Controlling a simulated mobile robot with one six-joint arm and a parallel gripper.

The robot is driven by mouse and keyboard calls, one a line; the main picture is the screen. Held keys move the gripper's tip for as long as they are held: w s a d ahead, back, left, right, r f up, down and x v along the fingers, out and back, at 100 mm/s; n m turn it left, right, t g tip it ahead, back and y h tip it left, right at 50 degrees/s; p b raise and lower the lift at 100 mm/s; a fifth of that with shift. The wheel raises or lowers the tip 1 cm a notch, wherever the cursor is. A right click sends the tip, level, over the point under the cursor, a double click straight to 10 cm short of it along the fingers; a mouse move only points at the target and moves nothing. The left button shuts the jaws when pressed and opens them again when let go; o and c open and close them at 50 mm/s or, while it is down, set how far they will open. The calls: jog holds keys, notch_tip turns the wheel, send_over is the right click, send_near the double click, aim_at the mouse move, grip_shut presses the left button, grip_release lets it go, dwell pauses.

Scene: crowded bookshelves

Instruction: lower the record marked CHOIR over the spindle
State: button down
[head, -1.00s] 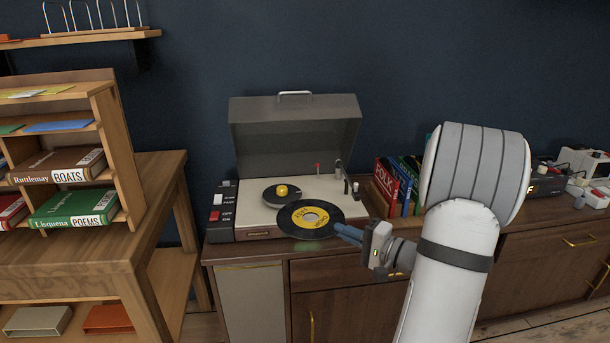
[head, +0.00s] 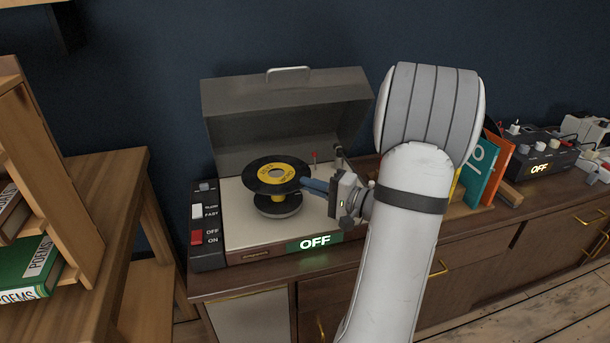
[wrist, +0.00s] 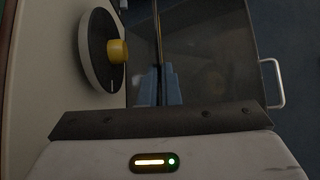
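My gripper (head: 304,184) is shut on the right edge of a black record (head: 259,184) with a yellow label. The lettering on the label is too small to read surely. The record lies about level above the small dark platter (head: 278,211) of the record player, with the thick yellow spindle (head: 278,197) showing under it. In the wrist view the record (wrist: 157,28) is a thin edge-on line between my fingers (wrist: 156,85). The yellow spindle (wrist: 118,52) stands to its left there, with a gap between its tip and the record.
The player's raised grey lid (head: 285,115) stands close behind the record. A small red-tipped post (head: 314,155) and the tonearm parts (head: 340,155) are to the right. Switches (head: 198,212) line the left side. A lit OFF sign (head: 315,241) is on the front.

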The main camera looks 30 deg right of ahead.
jog(key=b, duration=0.3)
send_over(311, 221)
jog(key=shift+w+d+f, duration=0.15)
jog(key=shift+w+f, duration=0.05)
jog(key=shift+f, duration=1.1)
jog(key=shift+w+d+f, duration=0.1)
jog(key=shift+w+f, duration=0.05)
jog(key=shift+f, duration=1.1)
jog(key=shift+s+a+f+b, duration=0.15)
jog(key=shift+s+f+b, duration=0.05)
jog(key=shift+f+b, duration=0.35)
jog(key=shift+s+a+f+b, duration=0.1)
jog(key=shift+s+f+b, duration=0.05)
jog(key=shift+f+b, duration=0.4)
jog(key=shift+f, duration=0.15)
jog(key=c, duration=1.6)
grip_release()
jog(key=shift+s, duration=0.1)
jog(key=s+d, duration=0.1)
jog(key=s+d+r, duration=0.1)
jog(key=s, duration=0.1)
jog(key=s+d, duration=0.2)
jog(key=shift+s+r+p, duration=0.2)
jog(key=shift+r+p, duration=0.05)
jog(key=shift+p, duration=0.1)
jog(key=shift+s+d+r, duration=0.1)
jog(key=shift+s+r, duration=0.3)
jog(key=shift+s, duration=0.05)
